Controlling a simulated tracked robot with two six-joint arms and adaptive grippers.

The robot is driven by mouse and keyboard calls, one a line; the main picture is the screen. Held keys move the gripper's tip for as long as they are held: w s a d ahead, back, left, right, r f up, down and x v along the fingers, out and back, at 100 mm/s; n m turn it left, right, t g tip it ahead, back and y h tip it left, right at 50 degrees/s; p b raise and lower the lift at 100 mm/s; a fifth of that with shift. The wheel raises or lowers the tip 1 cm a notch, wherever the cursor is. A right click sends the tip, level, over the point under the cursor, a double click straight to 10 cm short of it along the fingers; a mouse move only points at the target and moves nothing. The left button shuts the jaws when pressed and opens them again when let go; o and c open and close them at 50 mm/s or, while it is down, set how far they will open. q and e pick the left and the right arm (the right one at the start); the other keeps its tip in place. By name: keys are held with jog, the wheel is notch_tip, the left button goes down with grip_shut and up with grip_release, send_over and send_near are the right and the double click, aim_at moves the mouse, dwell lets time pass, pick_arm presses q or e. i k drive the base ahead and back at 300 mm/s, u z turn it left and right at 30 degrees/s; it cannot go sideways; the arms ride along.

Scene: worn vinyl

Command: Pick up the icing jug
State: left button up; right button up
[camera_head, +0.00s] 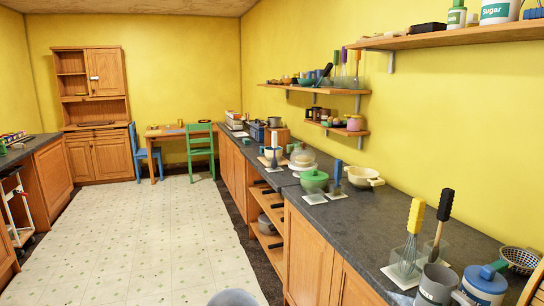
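No thing in view is clearly marked as the icing jug. A grey jug-like vessel (437,284) stands upright on the dark counter at the bottom right, partly cut off by the lower edge of the picture. I cannot tell whether it is the icing jug. Neither of my grippers shows in the head view.
A blue-lidded canister (485,281), a yellow-handled whisk (411,238) and a strainer (520,259) crowd the near counter. Farther along are a green pot (314,180) and a cream pan (363,177). Wall shelves (455,38) overhang the counter. The pale floor (140,240) is mostly clear.

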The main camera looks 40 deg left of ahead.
aim_at(296, 144)
jog(key=z, duration=0.95)
jog(key=i, duration=0.15)
jog(key=u, duration=3.05)
jog(key=i, duration=4.9)
jog(key=u, duration=0.05)
